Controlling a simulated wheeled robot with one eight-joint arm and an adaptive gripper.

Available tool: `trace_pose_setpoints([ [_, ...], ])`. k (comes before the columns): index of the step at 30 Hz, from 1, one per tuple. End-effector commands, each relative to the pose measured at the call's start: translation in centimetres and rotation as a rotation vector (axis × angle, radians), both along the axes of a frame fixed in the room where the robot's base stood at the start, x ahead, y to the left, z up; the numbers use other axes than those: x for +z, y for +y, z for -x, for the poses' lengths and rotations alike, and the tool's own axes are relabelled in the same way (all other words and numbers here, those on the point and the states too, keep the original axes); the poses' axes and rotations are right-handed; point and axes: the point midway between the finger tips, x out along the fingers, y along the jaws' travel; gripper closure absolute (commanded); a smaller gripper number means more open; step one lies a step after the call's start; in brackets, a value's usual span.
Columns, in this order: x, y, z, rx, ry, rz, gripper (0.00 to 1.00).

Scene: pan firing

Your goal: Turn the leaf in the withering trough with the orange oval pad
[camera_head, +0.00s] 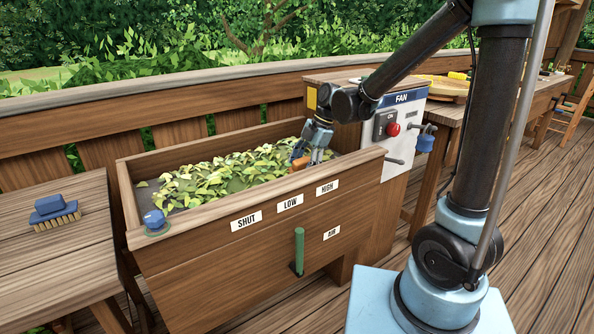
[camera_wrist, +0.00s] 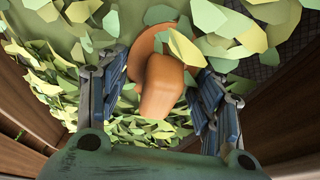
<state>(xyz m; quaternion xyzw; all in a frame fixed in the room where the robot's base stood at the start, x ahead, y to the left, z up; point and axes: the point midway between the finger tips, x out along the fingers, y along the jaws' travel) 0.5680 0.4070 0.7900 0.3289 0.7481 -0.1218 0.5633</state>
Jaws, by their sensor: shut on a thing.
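The wooden withering trough (camera_head: 200,222) holds a loose layer of green and yellow leaf (camera_head: 235,170). My gripper (camera_head: 313,158) is down inside the trough near its right end. It is shut on the orange pad (camera_head: 299,161), which is partly hidden in the head view. In the wrist view the orange pad (camera_wrist: 163,85) shows its thick grip between my fingers (camera_wrist: 160,95), with its oval part beyond. Leaf (camera_wrist: 215,25) lies around the pad, and a few pieces overlap its edge. The pad's underside is hidden.
A blue brush (camera_head: 56,210) lies on the left table. A blue knob (camera_head: 155,220) is at the trough's front left corner. A green lever (camera_head: 299,250) is on the front, below SHUT, LOW and HIGH labels. The FAN panel (camera_head: 400,125) with a red button stands right.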

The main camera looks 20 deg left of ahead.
Motion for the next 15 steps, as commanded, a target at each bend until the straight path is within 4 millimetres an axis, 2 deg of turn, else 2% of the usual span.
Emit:
trace_pose_setpoints([
  [15, 0.0, -2.3, -5.5, -0.002, -0.001, 0.0, 0.92],
])
